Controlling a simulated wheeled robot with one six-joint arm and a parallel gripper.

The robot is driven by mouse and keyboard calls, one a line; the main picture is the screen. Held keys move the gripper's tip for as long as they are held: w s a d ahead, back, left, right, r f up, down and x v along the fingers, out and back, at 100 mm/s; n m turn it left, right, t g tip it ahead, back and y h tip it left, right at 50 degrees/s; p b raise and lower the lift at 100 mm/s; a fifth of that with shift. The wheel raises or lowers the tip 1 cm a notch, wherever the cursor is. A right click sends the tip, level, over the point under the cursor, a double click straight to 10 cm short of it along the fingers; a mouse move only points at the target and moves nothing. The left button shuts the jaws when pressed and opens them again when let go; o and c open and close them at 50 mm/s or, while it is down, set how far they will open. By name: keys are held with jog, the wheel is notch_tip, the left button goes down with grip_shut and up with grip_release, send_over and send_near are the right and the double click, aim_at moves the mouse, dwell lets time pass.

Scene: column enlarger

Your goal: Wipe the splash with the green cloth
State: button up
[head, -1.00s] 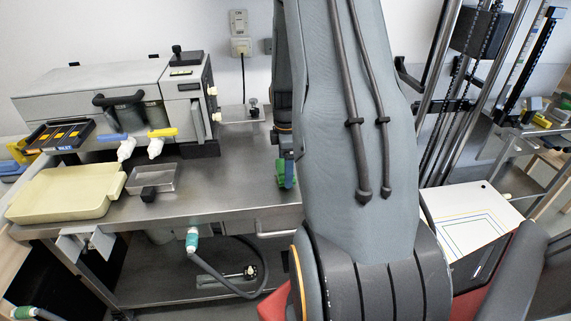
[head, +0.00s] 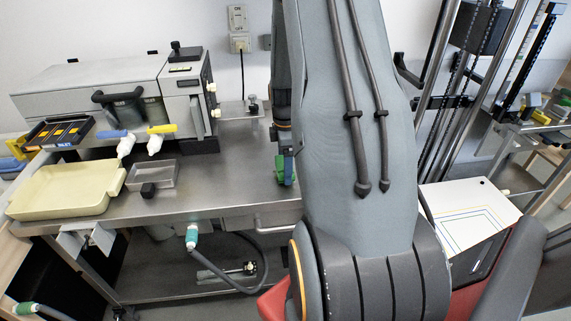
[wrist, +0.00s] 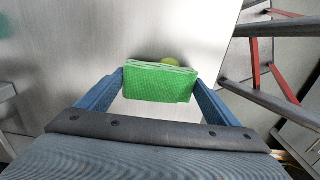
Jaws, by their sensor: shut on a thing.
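The green cloth (wrist: 160,83) is a folded pad held between the two blue fingers of my gripper (wrist: 160,90) in the wrist view. In the head view the cloth (head: 280,170) shows as a small green patch beside my blue gripper tip, over the right part of the steel bench; my arm hides much there. A yellow-green spot, seemingly the splash (wrist: 170,61), lies on the grey surface just beyond the cloth's upper edge in the wrist view. The cloth hides part of it. I cannot tell whether the cloth touches the surface.
On the steel bench (head: 230,180) stand a cream tray (head: 60,190), a small clear-walled tray (head: 160,174) and a grey processor (head: 100,90) with blue and yellow valve handles. Bare steel lies between the small tray and my gripper. A white board (head: 470,212) lies at right.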

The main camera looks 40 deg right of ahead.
aim_at(272, 178)
dwell(0.4)
jog(key=shift+s+d+p, duration=0.25)
jog(key=shift+s+d, duration=0.15)
jog(key=shift+d, duration=0.25)
jog(key=shift+s+d+p, duration=0.2)
jog(key=shift+s+d, duration=0.15)
jog(key=shift+d, duration=0.3)
jog(key=shift+s+d+p, duration=0.25)
jog(key=shift+s+d, duration=0.15)
jog(key=shift+d, duration=0.25)
jog(key=shift+f+b, duration=0.45)
jog(key=shift+f, duration=0.5)
dwell(0.4)
jog(key=shift+a, duration=0.1)
jog(key=shift+w+a, duration=0.6)
jog(key=shift+a, duration=0.35)
jog(key=shift+w+a, duration=0.6)
jog(key=shift+a, duration=0.3)
jog(key=shift+a, duration=0.1)
jog(key=shift+w+a, duration=0.6)
jog(key=shift+a, duration=0.3)
jog(key=shift+w+a, duration=0.55)
jog(key=shift+a, duration=0.35)
